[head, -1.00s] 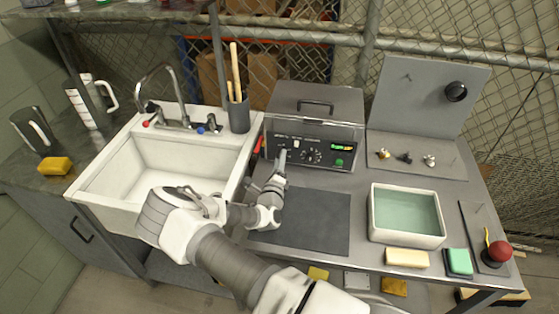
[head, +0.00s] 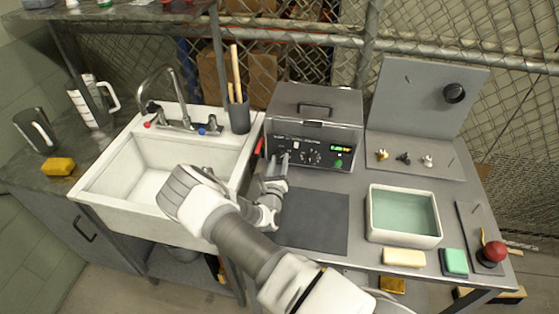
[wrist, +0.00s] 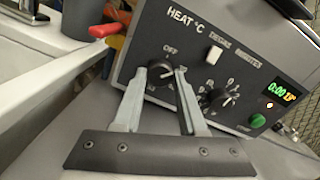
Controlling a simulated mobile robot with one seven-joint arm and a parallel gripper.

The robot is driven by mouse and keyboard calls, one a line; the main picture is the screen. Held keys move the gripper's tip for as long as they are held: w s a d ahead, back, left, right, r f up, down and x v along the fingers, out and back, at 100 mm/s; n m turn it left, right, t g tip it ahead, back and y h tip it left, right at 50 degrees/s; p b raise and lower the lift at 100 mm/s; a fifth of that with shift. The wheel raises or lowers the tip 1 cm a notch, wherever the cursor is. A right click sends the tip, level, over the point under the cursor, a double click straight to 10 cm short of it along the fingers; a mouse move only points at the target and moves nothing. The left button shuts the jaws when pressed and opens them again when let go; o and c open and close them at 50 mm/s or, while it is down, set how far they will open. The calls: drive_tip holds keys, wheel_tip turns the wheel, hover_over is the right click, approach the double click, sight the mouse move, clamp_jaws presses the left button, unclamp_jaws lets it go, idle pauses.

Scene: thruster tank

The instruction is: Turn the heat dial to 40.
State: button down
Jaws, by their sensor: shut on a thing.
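The heat dial (wrist: 160,74) is a dark round knob on the front panel of the grey tank unit (head: 312,101), under the "HEAT °C" lettering with "OFF" above it. My gripper (wrist: 161,72) has one finger on each side of the dial and is shut on it. The fingers hide much of the dial's scale, and I cannot read which number it points to. In the head view my gripper (head: 280,160) is at the left part of the panel, and its fingers cover the dial there.
Right of the heat dial are a white switch (wrist: 214,55), the minutes dial (wrist: 216,98), a lit display reading 0:00 (wrist: 284,94) and a green button (wrist: 257,121). A red handle (wrist: 108,30) sticks out at the left. A water basin (head: 404,238) stands to the right.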

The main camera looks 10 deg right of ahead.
drive_tip(key=m, duration=0.7)
drive_tip(key=shift+m+b, duration=0.3)
drive_tip(key=m+b, duration=0.1)
drive_tip(key=m, duration=0.3)
drive_tip(key=shift+a+f+m+h, duration=0.1)
drive_tip(key=shift+m+h, duration=0.2)
drive_tip(key=shift+m, duration=0.1)
drive_tip(key=shift+m+b, duration=0.55)
drive_tip(key=shift+m, duration=1.25)
drive_tip(key=shift+c, duration=2.3)
unclamp_jaws()
drive_tip(key=b+v, duration=0.1)
drive_tip(key=v, duration=0.7)
drive_tip(key=b+v, duration=0.1)
drive_tip(key=v, duration=0.8)
drive_tip(key=shift+s+a+r, duration=0.1)
drive_tip(key=shift+a+r, duration=0.1)
drive_tip(key=shift+r, duration=0.05)
